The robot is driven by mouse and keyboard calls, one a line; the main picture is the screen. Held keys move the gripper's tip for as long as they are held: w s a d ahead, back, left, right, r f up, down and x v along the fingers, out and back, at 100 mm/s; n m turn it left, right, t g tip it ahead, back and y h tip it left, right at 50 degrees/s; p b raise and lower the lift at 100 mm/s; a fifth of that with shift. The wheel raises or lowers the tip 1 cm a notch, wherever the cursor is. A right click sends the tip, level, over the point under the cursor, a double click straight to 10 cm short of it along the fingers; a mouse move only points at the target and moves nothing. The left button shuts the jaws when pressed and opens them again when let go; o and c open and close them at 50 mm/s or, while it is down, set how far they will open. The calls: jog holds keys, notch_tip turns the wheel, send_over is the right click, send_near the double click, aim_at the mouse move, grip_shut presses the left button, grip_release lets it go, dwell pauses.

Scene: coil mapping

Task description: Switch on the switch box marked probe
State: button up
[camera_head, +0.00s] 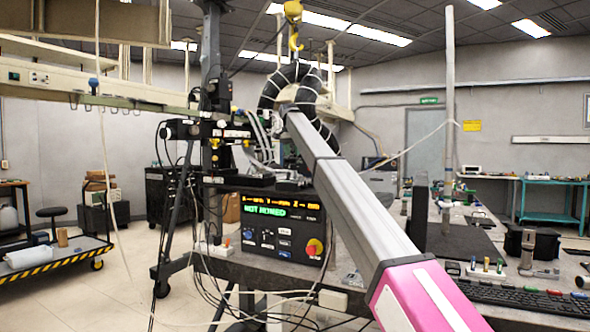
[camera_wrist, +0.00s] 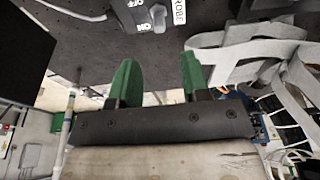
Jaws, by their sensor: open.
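A switch box marked PROBE (camera_wrist: 180,13) shows at the top edge of the wrist view, partly cut off. It has OFF and ON lettering and a pale switch lever (camera_wrist: 158,17); I cannot tell which way the lever is set. My gripper (camera_wrist: 159,60) is open, with two green fingers apart and nothing between them. In the wrist view the box appears just beyond the fingertips, roughly in line with the gap, with no contact visible. I cannot pick out my gripper or the PROBE label in the head view.
A control box (camera_head: 283,229) with a lit "NOT HOMED" display and a red knob stands at the bench's front. Grey ribbon cables (camera_wrist: 245,50) lie right of the fingers. Loose cables hang below the bench. A striped cart (camera_head: 55,263) stands left, with open floor between.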

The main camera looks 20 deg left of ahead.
aim_at(295, 172)
jog(key=f, duration=0.3)
jog(key=w+f+t, duration=0.1)
jog(key=f, duration=0.2)
jog(key=w+f+t, duration=0.1)
jog(key=f, duration=0.3)
jog(key=shift+w+d, duration=0.15)
jog(key=shift+w, duration=0.05)
grip_shut()
